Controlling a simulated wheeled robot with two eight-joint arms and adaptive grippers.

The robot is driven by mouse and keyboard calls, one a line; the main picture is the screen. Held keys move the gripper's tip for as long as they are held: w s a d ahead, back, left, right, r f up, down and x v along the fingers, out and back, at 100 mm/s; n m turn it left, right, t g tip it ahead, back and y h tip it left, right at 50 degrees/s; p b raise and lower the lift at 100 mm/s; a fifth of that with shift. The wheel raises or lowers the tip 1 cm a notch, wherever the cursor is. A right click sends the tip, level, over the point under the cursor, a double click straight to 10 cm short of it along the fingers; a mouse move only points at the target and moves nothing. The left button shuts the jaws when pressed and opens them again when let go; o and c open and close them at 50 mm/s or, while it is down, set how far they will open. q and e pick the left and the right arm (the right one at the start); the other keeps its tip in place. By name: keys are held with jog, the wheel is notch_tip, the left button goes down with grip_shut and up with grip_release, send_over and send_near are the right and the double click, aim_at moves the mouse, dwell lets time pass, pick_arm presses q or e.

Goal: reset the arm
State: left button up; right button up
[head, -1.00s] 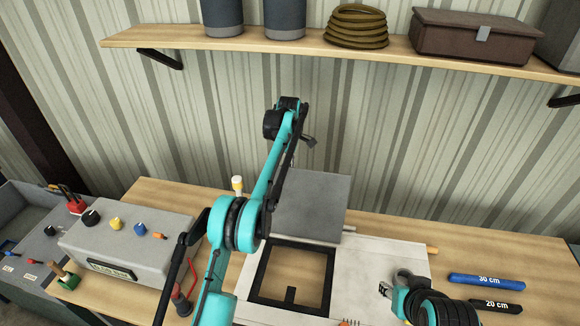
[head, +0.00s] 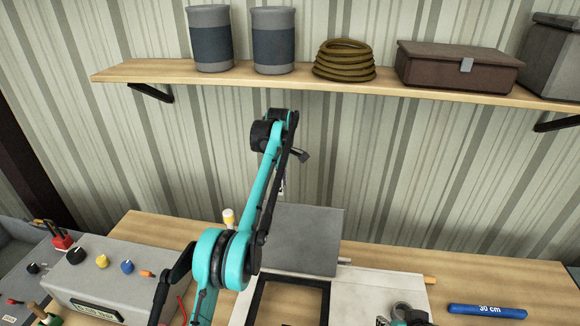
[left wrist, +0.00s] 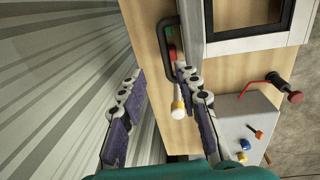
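My left arm rises over the workbench in front of the striped wall. My left gripper (head: 282,180) is mostly hidden behind the arm in the head view. In the left wrist view its two fingers (left wrist: 157,82) stand apart with nothing between them. A white knob with a yellow top (left wrist: 178,108) lies beyond the right finger in that view; in the head view the knob (head: 229,218) stands left of the arm. My right gripper (head: 388,320) barely shows at the bottom edge of the head view, and its fingers cannot be made out.
A grey panel (head: 302,240) stands behind a black square frame (head: 290,285) on the bench. A grey control box (head: 115,280) is at left, a blue 30 cm bar (head: 487,311) at right. A wall shelf (head: 340,82) holds two canisters, coiled rope and a brown case (head: 458,66).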

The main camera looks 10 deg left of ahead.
pick_arm(q)
jog(key=shift+s+a+b, duration=0.1)
jog(key=shift+s+b, duration=0.05)
jog(key=shift+b, duration=0.25)
jog(key=s+a+f+m+t+b, duration=0.1)
jog(key=s+f+m+t+b, duration=0.1)
jog(key=s+m+b, duration=0.6)
jog(key=s+a+f+m+t+b, duration=0.1)
jog(key=s+a+f+b, duration=0.15)
jog(key=s+b, duration=0.7)
jog(key=s+f+m+t+b, duration=0.1)
jog(key=s+f+m+b, duration=0.1)
jog(key=s+f, duration=0.6)
jog(key=s+f+m+t+b, duration=0.1)
jog(key=s+f+m+b, duration=0.2)
jog(key=s+f, duration=0.5)
jog(key=s+f+m+t+b, duration=0.1)
jog(key=s+f+m+b, duration=0.2)
jog(key=s+f, duration=0.5)
jog(key=shift+s+a+f+m, duration=0.1)
jog(key=shift+s+f+m, duration=0.15)
jog(key=shift+s+m, duration=0.1)
pick_arm(e)
notch_tip(320, 180, down, 27)
jog(key=shift+r, duration=0.15)
